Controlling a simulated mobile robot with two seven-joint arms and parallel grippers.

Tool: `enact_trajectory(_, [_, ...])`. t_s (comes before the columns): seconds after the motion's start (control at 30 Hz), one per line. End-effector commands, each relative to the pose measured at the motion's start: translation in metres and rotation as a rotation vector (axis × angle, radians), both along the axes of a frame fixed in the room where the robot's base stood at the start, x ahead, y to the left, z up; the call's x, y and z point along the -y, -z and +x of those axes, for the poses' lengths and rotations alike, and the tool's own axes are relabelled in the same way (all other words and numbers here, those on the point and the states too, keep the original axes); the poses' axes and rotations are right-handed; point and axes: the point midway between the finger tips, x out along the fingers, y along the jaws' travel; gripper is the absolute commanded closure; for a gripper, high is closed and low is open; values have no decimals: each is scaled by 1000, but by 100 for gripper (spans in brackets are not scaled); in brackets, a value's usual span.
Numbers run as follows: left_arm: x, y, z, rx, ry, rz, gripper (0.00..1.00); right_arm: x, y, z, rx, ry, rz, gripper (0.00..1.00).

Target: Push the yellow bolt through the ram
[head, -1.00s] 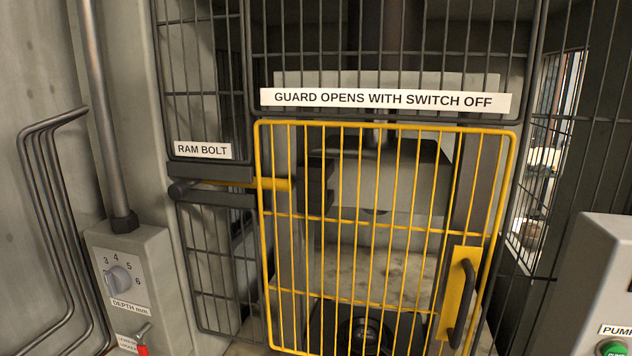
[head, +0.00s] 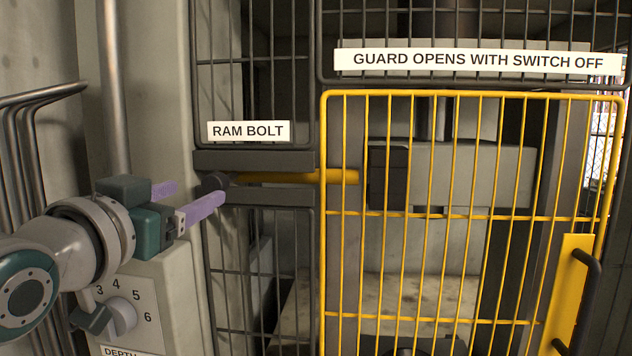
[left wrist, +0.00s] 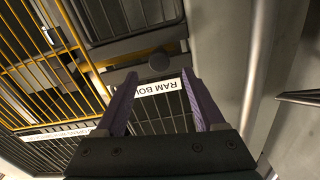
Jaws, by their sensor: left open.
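The yellow bolt (head: 275,177) lies level in a dark grey holder (head: 255,160) under the RAM BOLT label. Its dark round knob (head: 213,183) is at the left end. Its yellow tip reaches behind the yellow guard bars, just left of the dark bracket on the grey ram (head: 480,175). My left gripper (head: 200,192) is open and empty, left of the knob. In the left wrist view the knob (left wrist: 158,63) shows beyond and between the purple fingertips (left wrist: 160,76); I cannot tell whether they touch. My right gripper is not in view.
The yellow guard door (head: 465,93) is shut in front of the ram, with a black handle (head: 590,285) at right. A depth dial (head: 122,315) sits on a grey box below my left arm. Metal pipes (head: 30,160) run along the left wall.

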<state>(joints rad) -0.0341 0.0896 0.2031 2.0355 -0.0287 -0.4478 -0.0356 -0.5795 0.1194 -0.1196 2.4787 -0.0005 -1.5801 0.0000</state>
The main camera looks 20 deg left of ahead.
Motion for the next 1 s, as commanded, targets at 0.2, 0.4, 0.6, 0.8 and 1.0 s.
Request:
enact_trajectory(0.2, [-8, -3, 37, -2, 0, 0, 29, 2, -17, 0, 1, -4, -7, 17])
enact_trajectory(0.4, [-13, -1, 60, -3, 1, -1, 29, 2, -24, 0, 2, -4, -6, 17])
enact_trajectory(0.6, [-15, -1, 71, -2, 1, 1, 29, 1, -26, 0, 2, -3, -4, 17])
enact_trajectory(0.8, [-15, 0, 73, -2, 1, 1, 29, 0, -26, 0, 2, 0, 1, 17])
enact_trajectory(1.0, [-15, 0, 72, -3, 1, -1, 39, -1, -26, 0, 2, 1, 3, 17])
